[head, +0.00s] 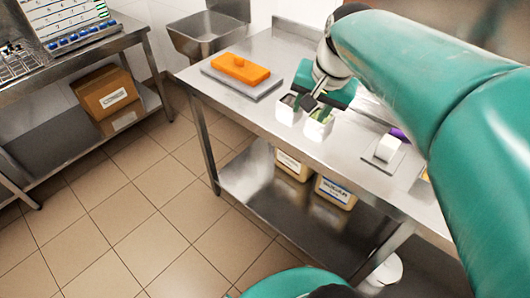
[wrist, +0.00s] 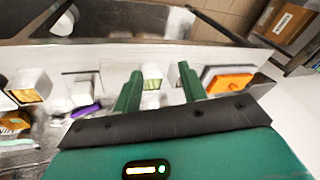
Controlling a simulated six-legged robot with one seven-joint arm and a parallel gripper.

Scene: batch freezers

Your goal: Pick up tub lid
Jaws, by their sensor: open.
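An orange rectangular piece with a small raised knob (head: 240,68), which looks like the lid, lies flat on a grey slab (head: 270,89) at the left end of the steel table. It shows at the right in the wrist view (wrist: 232,83). My gripper (head: 307,98) is over the table, right of the orange piece and apart from it, close to two small white tubs. In the wrist view my gripper (wrist: 160,88) has its two green fingers apart, with a white tub of green contents (wrist: 152,74) showing between them. Whether the fingers touch any tub cannot be told.
The small white tubs (head: 318,127) stand near the table's front edge. A white roll-like item (head: 387,148) sits on a grey plate farther right. A sink (head: 207,38) is behind. Larger labelled tubs (head: 335,193) stand on the lower shelf. The tiled floor in front is clear.

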